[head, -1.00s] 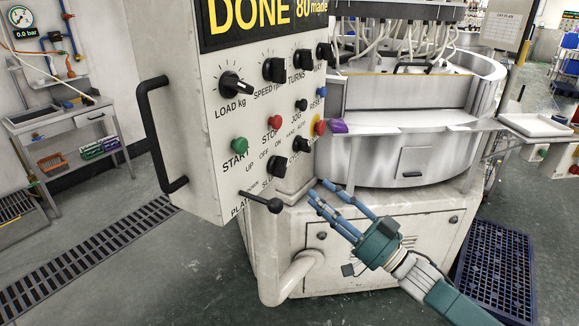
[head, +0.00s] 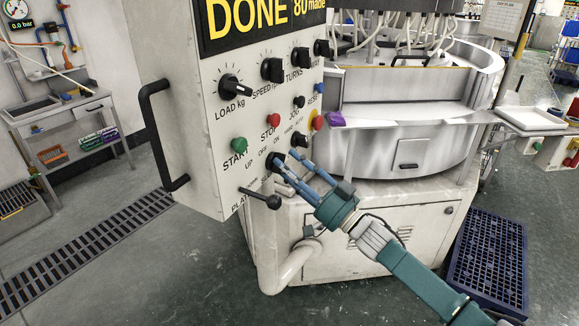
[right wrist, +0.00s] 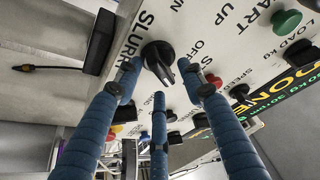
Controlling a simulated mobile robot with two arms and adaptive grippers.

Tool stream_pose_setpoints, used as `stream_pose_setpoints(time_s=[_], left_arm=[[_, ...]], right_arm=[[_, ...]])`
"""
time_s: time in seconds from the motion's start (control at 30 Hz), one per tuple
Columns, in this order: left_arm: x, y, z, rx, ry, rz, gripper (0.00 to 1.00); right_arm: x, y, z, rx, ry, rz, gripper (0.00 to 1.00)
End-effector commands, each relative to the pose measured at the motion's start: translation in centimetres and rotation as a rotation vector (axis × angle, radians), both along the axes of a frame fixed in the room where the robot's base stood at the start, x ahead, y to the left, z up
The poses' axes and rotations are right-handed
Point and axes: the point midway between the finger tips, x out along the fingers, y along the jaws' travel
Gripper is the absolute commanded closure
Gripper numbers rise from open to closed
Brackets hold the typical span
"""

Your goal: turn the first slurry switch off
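The slurry switch is a black rotary knob (head: 278,158) low on the white control panel (head: 207,185), with OFF and ON printed beside it. In the right wrist view the knob (right wrist: 155,55) sits beside the lettering SLURR, and its ridge slants down to the right. My right gripper (head: 287,168) is at the panel, its blue fingers pointing at the knob. In the wrist view its fingers (right wrist: 160,80) are spread around the knob, with gaps visible; firm contact cannot be made out. The fingers partly cover the knob in the head view. My left gripper is not in view.
Another black knob (head: 299,139) is just up and right of the slurry switch. A green START button (head: 239,145), a red STOP button (head: 273,120) and a black lever (head: 262,199) are close by. A large round machine (head: 400,110) stands right of the panel.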

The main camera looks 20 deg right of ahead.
Motion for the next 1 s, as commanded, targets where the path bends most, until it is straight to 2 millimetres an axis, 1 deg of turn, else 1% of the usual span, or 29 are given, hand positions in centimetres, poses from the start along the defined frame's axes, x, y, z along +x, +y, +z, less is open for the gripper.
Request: stream_pose_setpoints(time_s=[0.03, 0.17, 0.2, 0.23, 0.43, 0.57, 0.77, 1.0], left_arm=[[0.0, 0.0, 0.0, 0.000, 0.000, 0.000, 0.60], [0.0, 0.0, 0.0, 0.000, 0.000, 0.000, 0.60], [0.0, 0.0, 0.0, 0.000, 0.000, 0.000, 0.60], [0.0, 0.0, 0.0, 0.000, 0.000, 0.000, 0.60], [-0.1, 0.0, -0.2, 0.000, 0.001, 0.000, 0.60], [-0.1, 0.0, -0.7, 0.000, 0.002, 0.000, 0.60], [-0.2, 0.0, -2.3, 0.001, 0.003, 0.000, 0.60], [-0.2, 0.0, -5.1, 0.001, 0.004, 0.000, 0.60]], right_arm=[[0.0, 0.0, 0.0, 0.000, 0.000, 0.000, 0.64], [0.0, 0.0, 0.0, 0.000, 0.000, 0.000, 0.90], [0.0, 0.0, 0.0, 0.000, 0.000, 0.000, 0.98], [0.0, 0.0, 0.0, 0.000, 0.000, 0.000, 1.00], [0.0, 0.0, -0.1, -0.005, -0.004, 0.000, 1.00], [0.0, 0.0, -0.2, -0.024, -0.023, 0.000, 1.00], [0.1, -0.2, -0.4, -0.098, -0.094, -0.001, 1.00], [0.1, -0.2, -0.4, -0.247, -0.236, -0.001, 1.00]])
